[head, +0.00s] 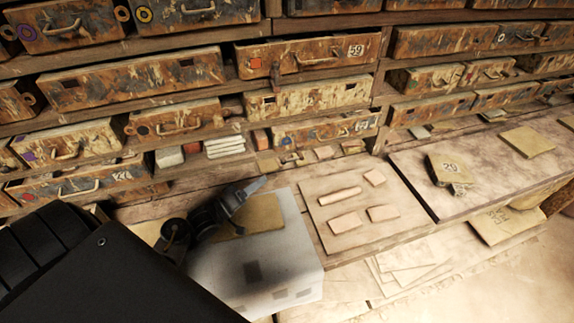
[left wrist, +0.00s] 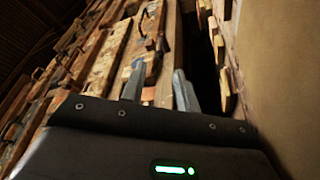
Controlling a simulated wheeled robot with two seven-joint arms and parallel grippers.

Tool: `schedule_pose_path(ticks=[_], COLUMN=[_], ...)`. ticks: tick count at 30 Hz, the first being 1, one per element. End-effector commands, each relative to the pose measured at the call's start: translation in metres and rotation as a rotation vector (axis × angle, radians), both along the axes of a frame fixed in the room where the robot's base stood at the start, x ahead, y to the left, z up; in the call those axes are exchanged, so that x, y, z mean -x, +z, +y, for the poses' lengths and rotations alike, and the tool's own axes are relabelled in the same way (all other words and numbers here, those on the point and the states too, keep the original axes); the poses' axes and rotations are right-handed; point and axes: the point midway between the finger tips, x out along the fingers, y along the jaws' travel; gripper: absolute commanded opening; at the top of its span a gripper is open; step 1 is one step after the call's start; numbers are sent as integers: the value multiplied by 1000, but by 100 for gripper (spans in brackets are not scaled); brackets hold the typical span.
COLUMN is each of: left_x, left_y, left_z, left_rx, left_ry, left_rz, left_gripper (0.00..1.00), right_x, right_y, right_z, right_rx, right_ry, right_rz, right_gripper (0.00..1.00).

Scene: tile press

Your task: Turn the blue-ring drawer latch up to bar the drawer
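Several weathered drawers fill the shelves in the head view. A small bluish mark shows on the low middle drawer (head: 345,128); whether it is the blue ring is too small to tell, and I cannot make out its latch clearly. My left gripper (head: 258,186) is in front of the lower drawers, above the bench, apart from that drawer. In the left wrist view the fingers of the left gripper (left wrist: 160,88) stand apart with nothing held between them. Drawer fronts and a dark fitting (left wrist: 150,43) show beyond the fingertips. My right gripper is out of view.
A board (head: 312,205) with several pale tiles lies right of the gripper. A pale sheet (head: 235,275) and a tan slab (head: 262,213) lie beneath it. Wooden shelf posts and protruding drawer handles (head: 180,124) line the back. Small blocks (head: 225,147) fill a low opening.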

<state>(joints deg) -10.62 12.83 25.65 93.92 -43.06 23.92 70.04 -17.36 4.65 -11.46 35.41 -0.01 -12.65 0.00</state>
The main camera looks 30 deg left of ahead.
Motion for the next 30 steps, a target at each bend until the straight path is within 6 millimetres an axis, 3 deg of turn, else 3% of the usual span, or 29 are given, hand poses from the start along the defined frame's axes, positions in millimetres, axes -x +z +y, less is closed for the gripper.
schedule_pose_path(ticks=[5, 18, 30], left_x=[-17, -84, -95], left_y=[4, 18, 23], left_z=[-5, -35, -40], left_rx=[1, 0, -1], left_ry=[5, 3, 2], left_rz=[-3, -2, 1], left_gripper=[31, 31, 31], right_x=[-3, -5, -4], right_y=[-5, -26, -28], right_z=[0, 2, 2], right_rx=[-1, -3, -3], right_ry=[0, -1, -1], right_rz=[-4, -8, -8], right_gripper=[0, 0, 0])
